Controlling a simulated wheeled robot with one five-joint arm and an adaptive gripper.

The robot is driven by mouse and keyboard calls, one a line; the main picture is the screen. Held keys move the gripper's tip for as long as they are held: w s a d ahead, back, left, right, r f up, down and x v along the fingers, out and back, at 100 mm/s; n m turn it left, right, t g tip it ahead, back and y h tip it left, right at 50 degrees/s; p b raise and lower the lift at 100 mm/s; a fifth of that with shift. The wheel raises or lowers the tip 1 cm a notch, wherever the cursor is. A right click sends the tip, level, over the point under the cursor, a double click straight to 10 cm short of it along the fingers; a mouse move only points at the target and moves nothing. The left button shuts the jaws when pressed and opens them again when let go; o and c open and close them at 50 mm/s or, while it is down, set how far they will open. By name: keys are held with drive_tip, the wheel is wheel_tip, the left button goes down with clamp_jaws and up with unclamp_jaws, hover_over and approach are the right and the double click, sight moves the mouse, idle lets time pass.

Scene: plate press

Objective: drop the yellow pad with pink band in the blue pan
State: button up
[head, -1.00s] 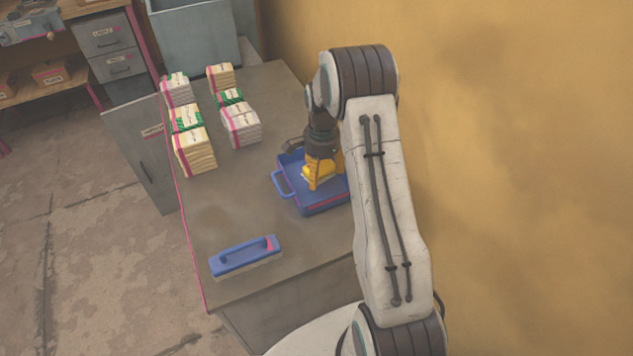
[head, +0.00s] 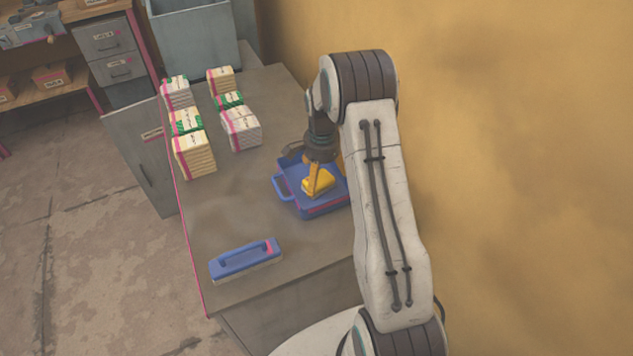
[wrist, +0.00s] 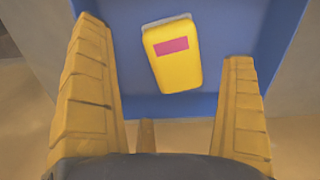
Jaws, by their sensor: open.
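The yellow pad with a pink band (wrist: 173,62) lies in the blue pan (wrist: 228,22), as the wrist view shows. In the head view the yellow pad (head: 318,183) sits in the blue pan (head: 325,208), partly covered by my gripper. My gripper (wrist: 170,80) is open, with its two orange fingers wide apart. The pad lies beyond and between the fingers, and neither finger touches it in the wrist view. My gripper (head: 322,168) is over the pan in the head view, and my arm hides the pan's right side.
Stacks of banded paper bundles (head: 195,155) stand on the far left of the grey table (head: 235,205). A blue-handled block (head: 246,260) lies near the front. A grey bin (head: 195,35) stands behind the table. The table between bundles and block is clear.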

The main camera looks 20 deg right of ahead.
wheel_tip(320, 180, up, 12)
idle(0.6)
drive_tip(key=shift+f, duration=0.15)
idle(0.4)
drive_tip(key=s+a+f+n+g, duration=0.2)
drive_tip(key=s+f+n, duration=0.2)
drive_tip(key=s+n, duration=0.65)
drive_tip(key=s+a+r+n+t, duration=0.2)
drive_tip(key=s+a+r+t, duration=0.1)
drive_tip(key=s+r, duration=0.4)
drive_tip(key=s+a+r+n+t, duration=0.3)
drive_tip(key=s+a+r, duration=0.2)
drive_tip(key=s, duration=0.5)
drive_tip(key=shift+s+a+r, duration=0.25)
drive_tip(key=shift+a+r, duration=0.15)
drive_tip(key=shift+r, duration=0.45)
